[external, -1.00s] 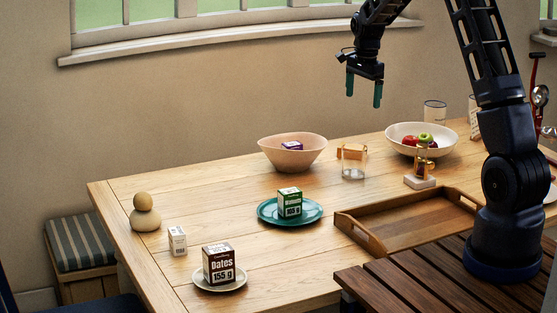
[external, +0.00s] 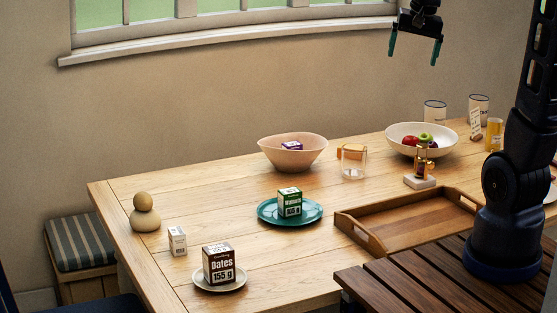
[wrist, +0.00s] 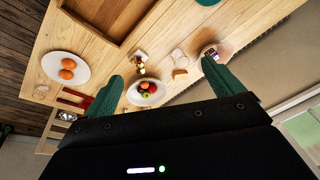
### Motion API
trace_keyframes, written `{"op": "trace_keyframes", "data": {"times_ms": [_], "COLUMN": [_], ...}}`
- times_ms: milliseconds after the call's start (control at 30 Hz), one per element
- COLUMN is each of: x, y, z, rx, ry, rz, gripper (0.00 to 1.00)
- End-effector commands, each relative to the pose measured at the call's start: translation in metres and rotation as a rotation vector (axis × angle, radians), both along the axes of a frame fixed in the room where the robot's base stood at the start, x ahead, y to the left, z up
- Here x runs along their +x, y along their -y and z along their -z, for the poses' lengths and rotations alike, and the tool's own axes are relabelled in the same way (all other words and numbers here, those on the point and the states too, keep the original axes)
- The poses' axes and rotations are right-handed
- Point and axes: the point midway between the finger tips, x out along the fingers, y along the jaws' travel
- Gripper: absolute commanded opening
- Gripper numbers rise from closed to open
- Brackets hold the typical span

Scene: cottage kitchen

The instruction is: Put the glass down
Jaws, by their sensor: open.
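A clear glass (external: 354,166) stands upright on the wooden table (external: 240,187), between the pink bowl and the white fruit bowl. A tan block-like thing shows behind it, partly through the glass. The glass also shows faintly in the wrist view (wrist: 178,57). My gripper (external: 414,50) is high above the back of the table, near the window sill. Its green fingers are spread apart with nothing between them, clear of the glass. The open fingers also show in the wrist view (wrist: 160,76).
A pink bowl (external: 292,157) holds a small box. A white fruit bowl (external: 400,146), a brass thing on a white base (external: 420,182) and a wooden tray (external: 385,224) are to the right. A teal plate (external: 268,214) carries a green box. Bare table lies at left centre.

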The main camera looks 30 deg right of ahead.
Motion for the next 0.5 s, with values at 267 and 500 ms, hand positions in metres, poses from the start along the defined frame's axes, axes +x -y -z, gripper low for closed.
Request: {"op": "trace_keyframes", "data": {"times_ms": [267, 500], "x": [-0.084, -0.148], "y": [-0.006, -0.009], "z": [-0.01, -0.002], "rx": [-0.074, -0.15], "ry": [0.068, 0.116], "rz": [-0.214, -0.39], "gripper": [0.92, 0.92]}}
